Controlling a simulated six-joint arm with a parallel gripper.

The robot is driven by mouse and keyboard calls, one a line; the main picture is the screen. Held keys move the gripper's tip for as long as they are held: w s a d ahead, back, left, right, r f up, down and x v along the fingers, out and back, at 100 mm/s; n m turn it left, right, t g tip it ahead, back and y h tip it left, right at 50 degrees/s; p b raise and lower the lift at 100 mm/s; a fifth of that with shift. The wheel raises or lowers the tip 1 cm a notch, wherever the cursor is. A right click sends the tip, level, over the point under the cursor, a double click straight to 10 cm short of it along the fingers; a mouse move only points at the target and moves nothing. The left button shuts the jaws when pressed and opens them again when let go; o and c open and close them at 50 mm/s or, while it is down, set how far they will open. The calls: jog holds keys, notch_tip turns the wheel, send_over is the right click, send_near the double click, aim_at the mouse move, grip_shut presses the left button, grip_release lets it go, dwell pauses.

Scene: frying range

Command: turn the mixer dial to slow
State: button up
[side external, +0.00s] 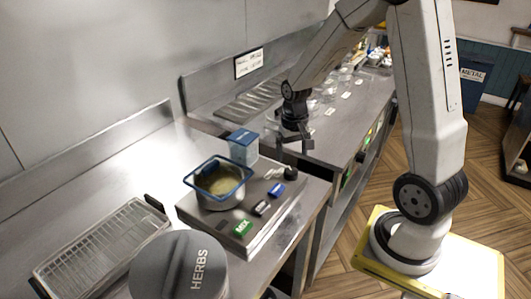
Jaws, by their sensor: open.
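A low metal unit (262,222) sits on the steel counter, with a blue-rimmed pot (219,197) of yellowish-brown content on top. Along its right side are a green label (243,228), a dark label with white marking (262,208) and a blue label (277,190). A small black knob (291,173) near the unit's far right corner looks like the dial; its pointer and setting are too small to read. My gripper (296,147) is open and empty, pointing down above and beyond the knob, apart from it.
A blue-lidded clear container (243,146) stands behind the pot, left of my gripper. A wire basket (103,252) and a grey herbs tub (178,268) are at the front left. Glassware (328,92) and small labels cover the far counter.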

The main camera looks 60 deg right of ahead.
aim_at(291, 170)
jog(key=shift+f, duration=3.15)
grip_shut()
